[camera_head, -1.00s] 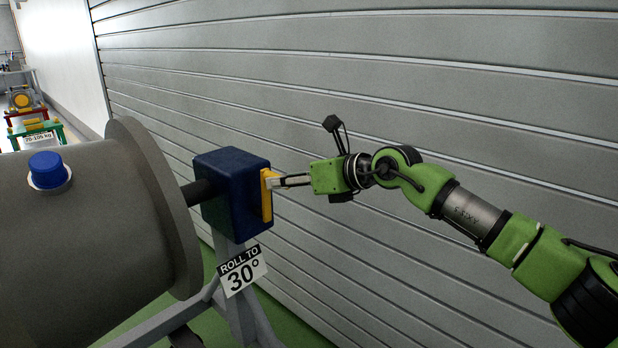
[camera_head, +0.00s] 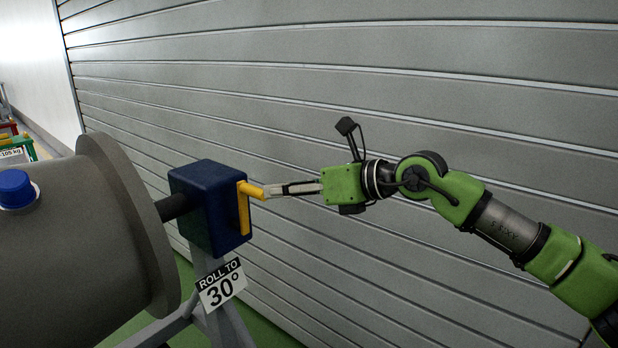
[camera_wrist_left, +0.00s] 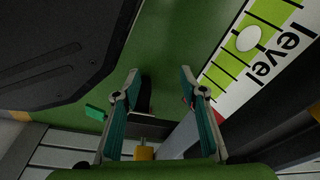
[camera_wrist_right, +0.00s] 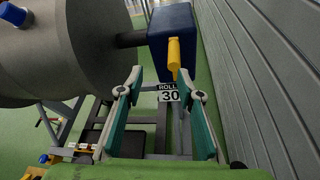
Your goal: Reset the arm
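My right gripper (camera_head: 270,191) is level, its fingertips at the free end of the yellow crank handle (camera_head: 252,190). In the right wrist view, its fingers (camera_wrist_right: 158,78) are spread, with nothing between the pads. The yellow handle (camera_wrist_right: 174,55) lies just past the tips, nearer the right finger; I cannot tell whether they touch. The crank is on a dark blue box (camera_head: 207,205), joined by a shaft to a big grey cylinder (camera_head: 85,230). My left gripper (camera_wrist_left: 160,80) shows only in its wrist view, open and empty above green floor.
A "ROLL TO 30°" sign (camera_head: 221,287) hangs below the box on a grey stand. A grey slatted wall (camera_head: 420,80) runs close behind my right arm. A "level" scale (camera_wrist_left: 255,45) is near my left gripper. Coloured stands (camera_head: 18,150) are far left.

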